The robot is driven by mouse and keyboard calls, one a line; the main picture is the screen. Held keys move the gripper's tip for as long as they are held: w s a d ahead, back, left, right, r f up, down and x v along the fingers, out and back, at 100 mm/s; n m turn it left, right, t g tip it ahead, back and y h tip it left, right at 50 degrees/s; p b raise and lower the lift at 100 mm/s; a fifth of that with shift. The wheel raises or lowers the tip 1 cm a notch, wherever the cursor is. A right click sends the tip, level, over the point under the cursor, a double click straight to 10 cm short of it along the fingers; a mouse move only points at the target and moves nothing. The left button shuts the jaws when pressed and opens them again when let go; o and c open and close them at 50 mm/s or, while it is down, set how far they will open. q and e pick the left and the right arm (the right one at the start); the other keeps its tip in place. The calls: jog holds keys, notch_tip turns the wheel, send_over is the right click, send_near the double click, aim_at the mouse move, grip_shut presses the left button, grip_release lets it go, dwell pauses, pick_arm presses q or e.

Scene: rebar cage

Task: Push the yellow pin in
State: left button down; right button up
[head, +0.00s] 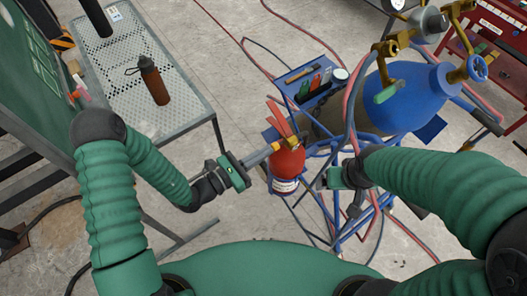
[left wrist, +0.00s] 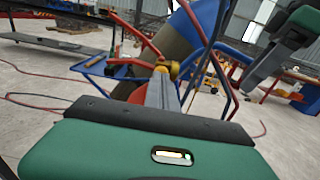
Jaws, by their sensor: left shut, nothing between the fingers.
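A red fire extinguisher (head: 287,163) stands upright at the blue cart, with red handle levers and a small yellow pin (head: 291,141) at its neck. In the left wrist view, the yellow pin (left wrist: 174,70) shows just beyond my fingertips. My left gripper (head: 271,149) is shut and empty, its tips close to the pin; I cannot tell whether they touch. My left fingers also show in the left wrist view (left wrist: 161,88) and hide part of the extinguisher. My right gripper (head: 325,178) is right of the extinguisher, its jaw state unclear.
A blue gas cylinder (head: 408,96) with brass fittings lies tilted on the cart, with red and blue hoses around it. A tool tray (head: 310,85) sits behind the extinguisher. A perforated metal table (head: 183,107) with a brown bottle (head: 153,82) stands at left.

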aim_at(275, 147)
pick_arm(q)
jog(key=shift+p+x, duration=0.3)
jog(key=shift+x, duration=0.9)
